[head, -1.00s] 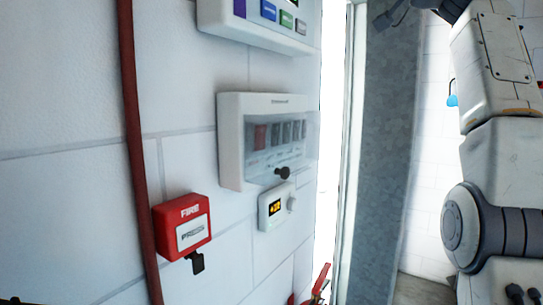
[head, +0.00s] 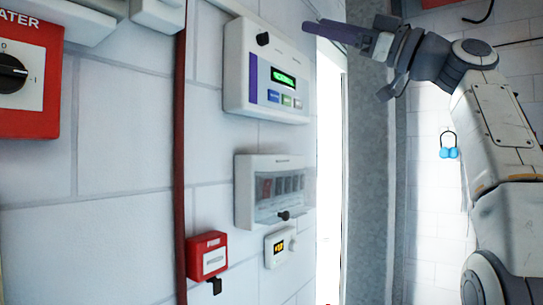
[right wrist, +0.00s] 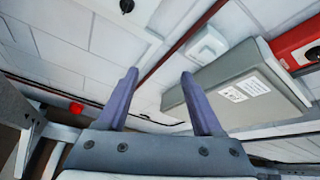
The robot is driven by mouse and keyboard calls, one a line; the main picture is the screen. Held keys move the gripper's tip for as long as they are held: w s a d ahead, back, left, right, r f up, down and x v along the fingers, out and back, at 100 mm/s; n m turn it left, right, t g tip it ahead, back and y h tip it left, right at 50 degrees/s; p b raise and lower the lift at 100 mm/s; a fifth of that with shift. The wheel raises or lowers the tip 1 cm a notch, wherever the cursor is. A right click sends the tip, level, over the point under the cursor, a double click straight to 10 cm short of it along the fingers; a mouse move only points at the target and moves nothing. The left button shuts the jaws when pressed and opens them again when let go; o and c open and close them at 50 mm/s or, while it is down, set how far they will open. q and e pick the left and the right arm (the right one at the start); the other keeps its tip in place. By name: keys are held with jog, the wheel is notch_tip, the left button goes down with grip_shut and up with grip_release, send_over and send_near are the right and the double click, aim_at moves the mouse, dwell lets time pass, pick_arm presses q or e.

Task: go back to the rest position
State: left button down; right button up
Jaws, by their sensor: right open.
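My right arm stands at the right of the head view. Its right gripper (head: 312,30) is raised and its fingers point left, near the top of the white panel with the green display (head: 268,78). Whether it touches the panel cannot be told from the head view. In the right wrist view the two purple fingers of the right gripper (right wrist: 158,75) are spread apart with nothing between them. My left gripper is not in view.
On the white wall are a breaker box (head: 255,192), a thermostat (head: 270,250), a red fire call point (head: 206,252), a red heater switch (head: 30,110) and a red pipe (head: 180,150). A grey pillar (head: 368,170) stands beside a bright opening.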

jog(key=w+d+f+m+t+h, duration=0.2)
jog(key=w+f+m+h, duration=0.45)
jog(key=w+f, duration=0.4)
jog(key=w+d+f+m+t+h, duration=0.2)
jog(key=w+f+m+h, duration=0.3)
jog(key=w+f+m, duration=0.5)
jog(key=s+d+f+m+g+h, duration=0.1)
jog(key=s+f+g+h, duration=0.1)
jog(key=f, duration=1.1)
jog(key=s+d+f+m+g+h, duration=0.1)
jog(key=s+f+g+h, duration=0.15)
jog(key=f, duration=1.05)
jog(key=s+d+f+g+h, duration=0.2)
jog(key=s+f+g+h, duration=0.4)
jog(key=s+f, duration=2.1)
jog(key=s+a+r+n+g+y+b, duration=0.1)
jog(key=s+a+n+g, duration=0.3)
jog(key=s+a, duration=0.9)
jog(key=s+n+y+b, duration=0.1)
jog(key=n, duration=0.2)
jog(key=shift+r+b, duration=0.15)
jog(key=shift+b, duration=0.25)
